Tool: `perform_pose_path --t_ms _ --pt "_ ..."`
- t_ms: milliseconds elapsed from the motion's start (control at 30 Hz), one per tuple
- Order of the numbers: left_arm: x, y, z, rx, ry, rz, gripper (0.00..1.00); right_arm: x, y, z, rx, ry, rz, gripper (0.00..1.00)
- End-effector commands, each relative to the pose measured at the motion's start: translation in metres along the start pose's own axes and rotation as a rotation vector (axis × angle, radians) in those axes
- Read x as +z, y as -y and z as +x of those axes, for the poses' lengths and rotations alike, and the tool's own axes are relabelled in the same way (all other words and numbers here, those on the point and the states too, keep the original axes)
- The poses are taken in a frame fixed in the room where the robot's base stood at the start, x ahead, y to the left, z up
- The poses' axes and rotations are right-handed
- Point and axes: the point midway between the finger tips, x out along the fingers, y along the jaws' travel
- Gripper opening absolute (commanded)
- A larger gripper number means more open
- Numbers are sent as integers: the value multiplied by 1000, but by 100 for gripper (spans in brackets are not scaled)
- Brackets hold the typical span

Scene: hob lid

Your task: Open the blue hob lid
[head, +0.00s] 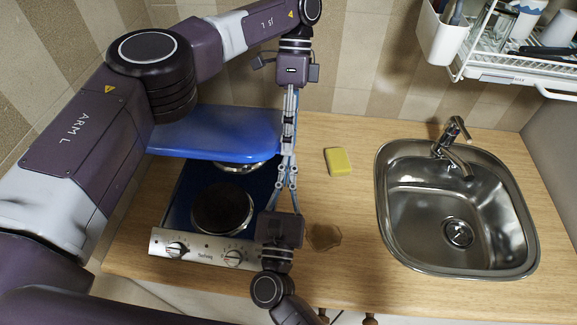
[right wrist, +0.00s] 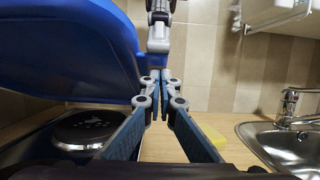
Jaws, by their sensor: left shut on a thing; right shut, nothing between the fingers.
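The blue hob lid (head: 215,132) is partly raised and tilted over the back of the hob (head: 183,212); it also shows in the right wrist view (right wrist: 75,50). The front burner (head: 222,208) is uncovered, and the rear burner is largely hidden under the lid. My left gripper (head: 288,143) reaches down at the lid's right edge and is shut on it; the exact contact is hard to see. My right gripper (head: 291,168) is shut and empty just in front of the left one, beside the lid's right edge. Its fingertips also show in the right wrist view (right wrist: 162,80).
A yellow sponge (head: 338,161) and a brown, irregular patch or item (head: 324,237) lie on the wooden counter (head: 345,210) right of the hob. A steel sink with a tap (head: 452,140) is further right. A dish rack (head: 510,65) hangs above it. The tiled wall is close behind.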

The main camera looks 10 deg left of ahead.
Motion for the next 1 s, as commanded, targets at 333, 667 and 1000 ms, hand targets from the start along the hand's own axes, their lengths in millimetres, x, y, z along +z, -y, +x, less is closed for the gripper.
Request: perform_pose_path --t_ms 333,667,1000 --pt "0 0 2 4 1 0 0 17 0 17 -3 7 3 0" --pt "0 -1 2 6 3 1 61 18 0 17 -4 11 2 0" --pt "0 -1 -2 0 0 0 61 15 0 15 -1 4 1 0"
